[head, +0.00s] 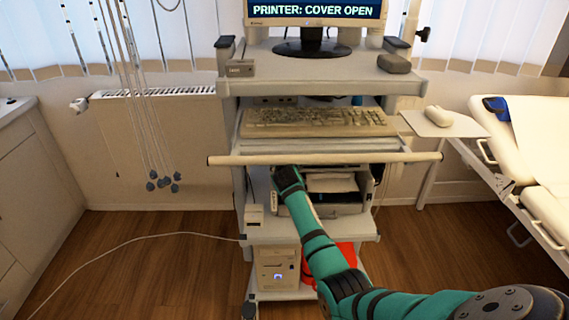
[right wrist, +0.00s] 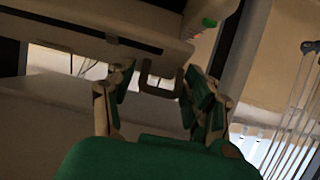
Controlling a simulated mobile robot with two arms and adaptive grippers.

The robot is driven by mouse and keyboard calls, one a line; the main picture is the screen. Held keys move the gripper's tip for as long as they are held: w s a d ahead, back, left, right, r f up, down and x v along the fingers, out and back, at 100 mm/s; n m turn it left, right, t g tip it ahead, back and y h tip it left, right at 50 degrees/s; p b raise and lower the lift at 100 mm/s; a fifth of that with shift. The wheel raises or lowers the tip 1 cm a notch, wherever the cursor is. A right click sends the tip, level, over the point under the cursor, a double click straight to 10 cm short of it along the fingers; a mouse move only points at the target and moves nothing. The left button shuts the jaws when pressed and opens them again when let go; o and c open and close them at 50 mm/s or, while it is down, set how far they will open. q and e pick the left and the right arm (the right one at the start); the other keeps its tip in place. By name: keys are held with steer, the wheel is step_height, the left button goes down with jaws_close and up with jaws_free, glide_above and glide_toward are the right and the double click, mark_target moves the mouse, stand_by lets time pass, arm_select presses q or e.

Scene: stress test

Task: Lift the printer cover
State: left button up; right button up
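The printer (head: 350,205) sits on the cart's middle shelf, under the keyboard, with pale sheet-like material visible in its front. The monitor (head: 315,11) reads "PRINTER: COVER OPEN"; the cover's angle is hard to tell, as the shelf above and my arm hide part of it. My right gripper (head: 287,178) is at the printer's front left. In the right wrist view, my right gripper (right wrist: 158,82) is open, its two fingers apart on either side of a dark U-shaped handle (right wrist: 148,82). Contact with the handle cannot be made out. My left gripper is not in view.
A pale horizontal bar (head: 325,159) crosses the cart just above the printer. The keyboard (head: 320,122) lies on the shelf above. A computer tower (head: 277,268) and a red object (head: 342,254) are below. A bed (head: 535,150) stands at right. Open floor lies left.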

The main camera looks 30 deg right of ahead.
steer(key=shift+o, duration=0.3)
steer(key=v, duration=0.7)
steer(key=shift+s+r, duration=0.2)
steer(key=shift+s, duration=0.05)
